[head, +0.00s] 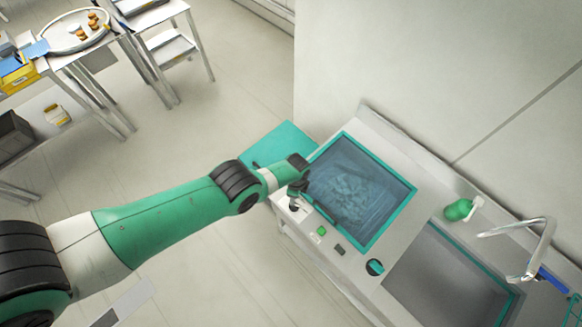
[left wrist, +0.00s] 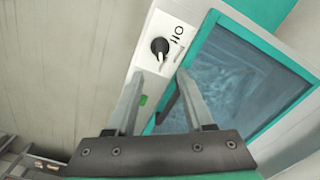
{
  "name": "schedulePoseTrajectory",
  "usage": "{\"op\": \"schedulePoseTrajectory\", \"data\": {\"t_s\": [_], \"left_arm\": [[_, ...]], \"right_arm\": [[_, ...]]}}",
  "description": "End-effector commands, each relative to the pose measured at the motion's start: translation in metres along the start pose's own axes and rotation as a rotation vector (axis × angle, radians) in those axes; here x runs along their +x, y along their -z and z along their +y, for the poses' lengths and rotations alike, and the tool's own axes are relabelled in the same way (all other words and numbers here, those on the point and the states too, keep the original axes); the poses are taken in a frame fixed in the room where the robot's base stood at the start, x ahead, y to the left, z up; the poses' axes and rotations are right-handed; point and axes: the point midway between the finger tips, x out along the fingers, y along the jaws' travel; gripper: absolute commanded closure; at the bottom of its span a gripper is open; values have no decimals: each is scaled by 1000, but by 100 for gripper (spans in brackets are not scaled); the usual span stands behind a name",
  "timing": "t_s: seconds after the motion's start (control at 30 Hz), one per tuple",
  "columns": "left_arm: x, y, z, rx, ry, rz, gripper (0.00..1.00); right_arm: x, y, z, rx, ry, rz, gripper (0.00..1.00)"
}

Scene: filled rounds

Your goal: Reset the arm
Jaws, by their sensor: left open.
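My left arm reaches in from the left of the head view, and its gripper (head: 298,192) hovers at the left end of a white control panel, beside a teal-framed glass window (head: 360,192). In the left wrist view the two fingers of the left gripper (left wrist: 160,75) stand apart with nothing between them. A black rotary knob (left wrist: 159,46) on the white panel lies just beyond the fingertips. I cannot tell whether the fingers touch the panel. A dark bar handle (left wrist: 168,106) along the window's edge is partly hidden by the right finger. My right gripper is not in view.
A green button (head: 321,230) and a dark switch (head: 339,249) sit on the panel. A sink (head: 440,275) with a tap (head: 535,250) and a green bottle (head: 459,209) are at right. A table with a round tray (head: 62,44) stands far left. Open floor lies between.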

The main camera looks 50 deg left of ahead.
Motion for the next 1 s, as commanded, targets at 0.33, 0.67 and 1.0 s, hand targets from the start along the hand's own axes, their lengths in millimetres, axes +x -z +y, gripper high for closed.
{"op": "schedulePoseTrajectory", "data": {"t_s": [0.33,0.67,1.0], "left_arm": [[0,0,0,0,0,0,48],[-78,93,-81,80,284,166,48],[-341,203,-170,-25,828,632,48]], "right_arm": [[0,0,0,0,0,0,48],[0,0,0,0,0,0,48],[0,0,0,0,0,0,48]]}}
